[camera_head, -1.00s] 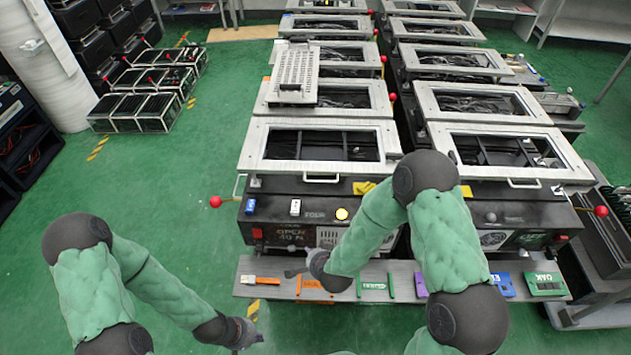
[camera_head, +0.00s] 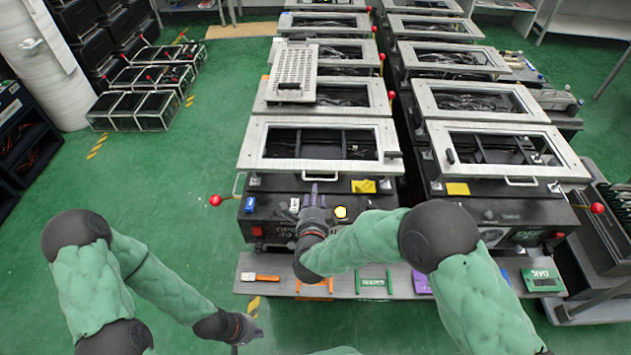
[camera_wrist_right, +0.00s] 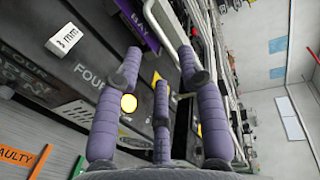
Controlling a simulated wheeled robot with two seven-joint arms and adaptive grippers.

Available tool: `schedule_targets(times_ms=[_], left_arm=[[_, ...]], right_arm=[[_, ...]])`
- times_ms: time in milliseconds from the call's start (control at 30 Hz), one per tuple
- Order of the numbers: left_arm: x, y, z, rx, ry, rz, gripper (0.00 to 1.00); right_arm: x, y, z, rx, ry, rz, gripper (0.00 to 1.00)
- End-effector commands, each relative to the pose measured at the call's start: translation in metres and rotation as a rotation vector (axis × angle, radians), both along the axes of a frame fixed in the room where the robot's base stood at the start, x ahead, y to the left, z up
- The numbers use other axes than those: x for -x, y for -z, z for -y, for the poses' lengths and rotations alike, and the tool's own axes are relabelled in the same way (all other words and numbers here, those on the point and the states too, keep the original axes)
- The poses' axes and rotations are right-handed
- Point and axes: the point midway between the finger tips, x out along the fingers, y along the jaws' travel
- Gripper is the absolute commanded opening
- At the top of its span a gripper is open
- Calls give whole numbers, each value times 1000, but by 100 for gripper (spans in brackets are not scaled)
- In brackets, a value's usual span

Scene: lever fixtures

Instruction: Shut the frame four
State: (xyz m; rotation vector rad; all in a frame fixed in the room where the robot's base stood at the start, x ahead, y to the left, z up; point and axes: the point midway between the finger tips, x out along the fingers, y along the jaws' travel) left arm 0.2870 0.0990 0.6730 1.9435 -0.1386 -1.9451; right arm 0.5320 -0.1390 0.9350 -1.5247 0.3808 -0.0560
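Frame four is the pale metal frame (camera_head: 255,145) on the near left machine, whose dark front reads "FOUR" (camera_wrist_right: 88,77). The frame stands raised above the machine body, with a thin bar handle (camera_head: 321,179) at its near edge. My right gripper (camera_head: 314,192) is just below that handle, in front of the machine. In the right wrist view its purple fingers (camera_wrist_right: 160,75) are spread with nothing between them, and a pale bar (camera_wrist_right: 166,30) lies beyond the tips. My left gripper (camera_head: 250,333) hangs low at left, away from the machine; its fingers are too small to judge.
A red ball lever (camera_head: 215,200) sticks out at the machine's left side. A yellow button (camera_head: 341,212) and a white "3 mm" block (camera_wrist_right: 66,39) are on its front part. A shelf (camera_head: 345,291) with coloured tags lies in front. A similar raised frame (camera_head: 505,134) stands at right.

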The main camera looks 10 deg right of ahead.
Motion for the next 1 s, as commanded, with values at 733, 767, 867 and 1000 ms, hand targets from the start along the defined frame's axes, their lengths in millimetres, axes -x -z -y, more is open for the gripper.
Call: schedule_targets(times_ms=[733, 767, 867, 1000], left_arm=[[0, 21, 0, 0, 0, 0, 0], [0, 21, 0, 0, 0, 0, 0], [0, 21, 0, 0, 0, 0, 0], [0, 21, 0, 0, 0, 0, 0]], right_arm=[[-78, 18, 23, 1, -1, -2, 39], [-78, 18, 23, 1, -1, -2, 39], [-78, 18, 23, 1, -1, -2, 39], [-78, 18, 23, 2, -2, -3, 11]])
